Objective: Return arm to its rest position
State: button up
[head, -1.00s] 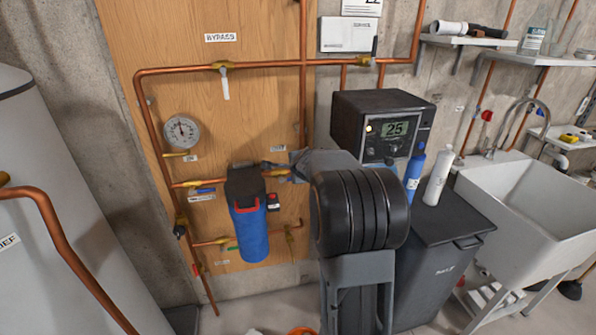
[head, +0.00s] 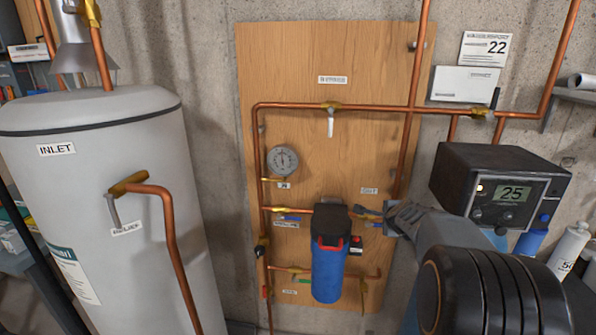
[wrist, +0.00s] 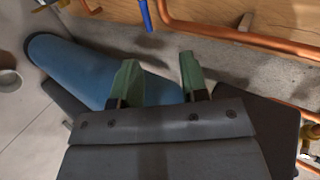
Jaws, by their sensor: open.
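My gripper shows in the wrist view (wrist: 160,82), with its two green-tipped fingers apart and nothing between them. A blue filter housing (wrist: 80,68) lies behind the fingers in that view. In the head view my gripper (head: 392,215) is seen mostly from behind at the right of the blue filter housing (head: 328,268), near its black cap (head: 331,222). Whether it touches the housing or the pipe there cannot be told. My arm fills the lower right of the head view.
Copper pipes (head: 290,107) with valves run across the wooden panel (head: 370,60). A pressure gauge (head: 283,161) sits on it. A white tank (head: 90,220) with a relief pipe (head: 172,240) stands left.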

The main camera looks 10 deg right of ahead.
jog(key=s+a+f+n+g+y, duration=0.4)
jog(key=s+a+f+n+g, duration=0.15)
jog(key=s+a+n, duration=0.5)
jog(key=s+a+n+g, duration=0.1)
jog(key=s+a+n, duration=1)
jog(key=s, duration=0.4)
jog(key=shift+r, duration=0.35)
jog(key=shift+g, duration=0.25)
